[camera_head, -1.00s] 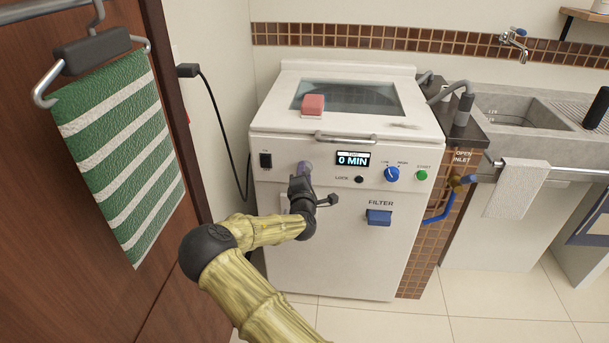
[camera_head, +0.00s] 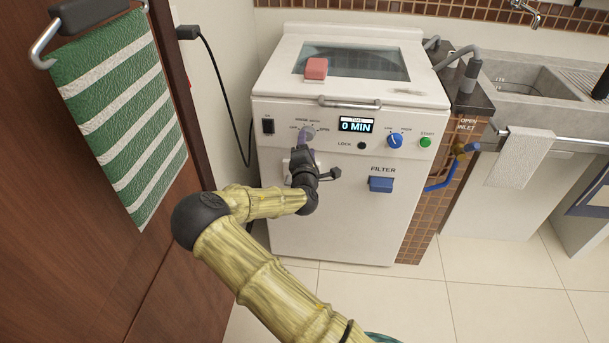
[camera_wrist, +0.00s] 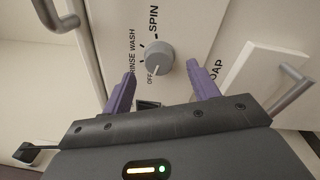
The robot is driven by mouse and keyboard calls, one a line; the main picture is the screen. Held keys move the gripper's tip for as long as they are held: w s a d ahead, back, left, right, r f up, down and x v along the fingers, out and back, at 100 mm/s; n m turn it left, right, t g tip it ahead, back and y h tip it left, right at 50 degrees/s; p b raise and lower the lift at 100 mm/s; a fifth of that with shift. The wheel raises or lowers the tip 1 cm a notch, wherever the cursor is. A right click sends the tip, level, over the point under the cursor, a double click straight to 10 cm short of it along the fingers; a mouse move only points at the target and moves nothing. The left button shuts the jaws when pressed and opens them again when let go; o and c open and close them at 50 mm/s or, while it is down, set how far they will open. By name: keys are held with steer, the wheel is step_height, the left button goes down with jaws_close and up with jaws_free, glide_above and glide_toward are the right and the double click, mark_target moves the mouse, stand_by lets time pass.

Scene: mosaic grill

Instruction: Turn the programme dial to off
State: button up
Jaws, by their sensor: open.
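The programme dial (camera_wrist: 159,60) is a round grey knob on the machine's white front panel. Around it in the wrist view are the words RINSE, WASH, SPIN and OFF. A pale mark seems to sit on its lower side, near OFF, but its exact setting is hard to tell. In the head view the dial (camera_head: 308,131) is at the left of the panel. My gripper (camera_wrist: 165,79) is open, its two purple fingers apart, with the dial just beyond and between their tips and nothing held. In the head view my gripper (camera_head: 306,150) is just below the dial.
The display (camera_head: 356,126) reads 0 MIN. A blue knob (camera_head: 395,140), green start button (camera_head: 425,142) and blue filter handle (camera_head: 381,185) are to the right. A red sponge-like block (camera_head: 316,68) lies on the lid. A striped towel (camera_head: 120,110) hangs at left.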

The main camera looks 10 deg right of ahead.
steer(key=v, duration=1.4)
steer(key=shift+p, duration=0.4)
steer(key=shift+s, duration=0.15)
steer(key=s+d+f+m+g, duration=0.75)
steer(key=m+g, duration=0.25)
steer(key=m, duration=0.3)
steer(key=s+a+r+m+g+y, duration=0.4)
steer(key=s+r+m+g, duration=0.15)
steer(key=s+r, duration=0.75)
steer(key=w+p+v, duration=0.2)
steer(key=p+v, duration=2)
steer(key=p, duration=0.2)
steer(key=shift+w+d+r+m, duration=0.15)
steer(key=shift+w+r+m, duration=0.15)
steer(key=shift+r+m, duration=0.25)
